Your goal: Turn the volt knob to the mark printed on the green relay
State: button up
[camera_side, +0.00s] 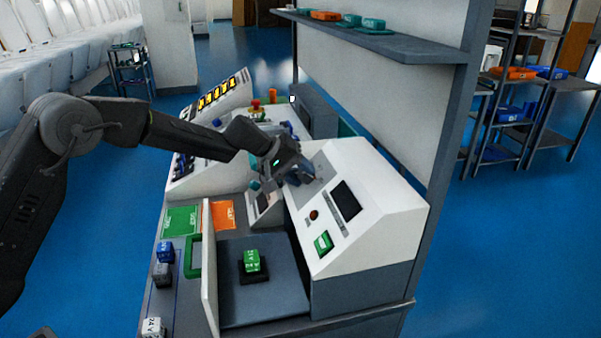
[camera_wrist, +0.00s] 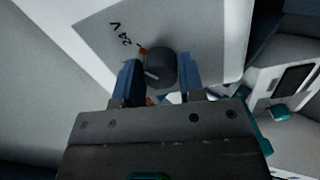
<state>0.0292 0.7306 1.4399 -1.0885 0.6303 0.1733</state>
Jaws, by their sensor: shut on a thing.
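The volt knob (camera_wrist: 161,62) is a dark round knob on a grey panel plate. My gripper (camera_wrist: 159,76) is shut on it, one blue finger on each side. A pale pointer line shows on the knob's face, near its lower left. An orange-red tick and the printed mark "24 V" (camera_wrist: 121,34) lie at its upper left. In the side view my gripper (camera_side: 302,179) is at the white console's sloped face and hides the knob. The green relay (camera_side: 252,262) sits on a dark socket; its printing looks like "24 V" but is small.
The white console (camera_side: 375,215) carries a dark display (camera_side: 346,201), a red button (camera_side: 314,215) and a green switch (camera_side: 323,243). Blue, grey and white relays stand at the bench's left edge. A thin upright panel (camera_side: 210,268) stands left of the green relay. A shelf (camera_side: 385,43) overhangs behind.

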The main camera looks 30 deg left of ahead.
jog(key=shift+m, duration=0.7)
jog(key=o, duration=0.9)
jog(key=shift+a+r, duration=0.1)
jog(key=v, duration=1.3)
jog(key=shift+s+a+r, duration=0.2)
